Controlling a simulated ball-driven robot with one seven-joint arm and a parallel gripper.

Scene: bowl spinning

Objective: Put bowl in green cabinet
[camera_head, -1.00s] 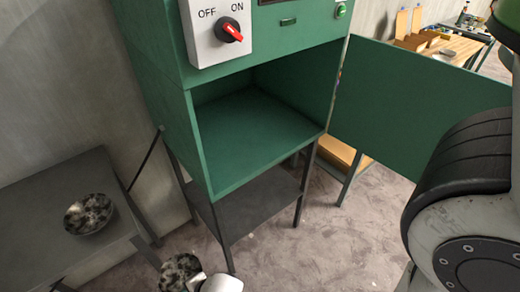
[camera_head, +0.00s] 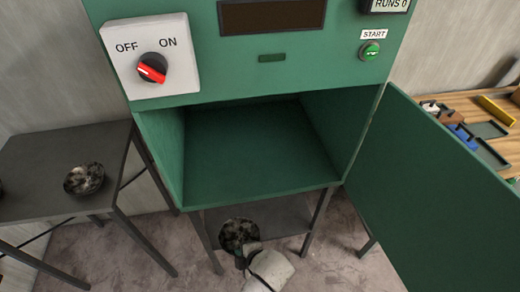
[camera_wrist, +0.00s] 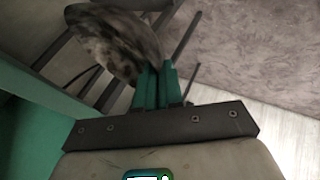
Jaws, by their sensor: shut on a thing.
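My gripper (camera_head: 243,258) is shut on a dark, mottled stone-like bowl (camera_head: 238,234). In the head view the held bowl shows low in the picture, below the front edge of the green cabinet (camera_head: 262,192). In the wrist view the gripper fingers (camera_wrist: 156,82) pinch the bowl (camera_wrist: 112,40), which appears tilted. The cabinet compartment is open and looks empty. Its green door (camera_head: 430,190) is swung wide to the right. A second mottled bowl (camera_head: 84,179) sits on the grey table at the left, apart from my gripper.
The grey table (camera_head: 40,160) stands left of the cabinet. A dark lower shelf (camera_head: 285,215) and legs are under the compartment. A red OFF/ON switch (camera_head: 152,68) is on the cabinet's upper front. A wooden table with several items (camera_head: 470,125) is behind the door.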

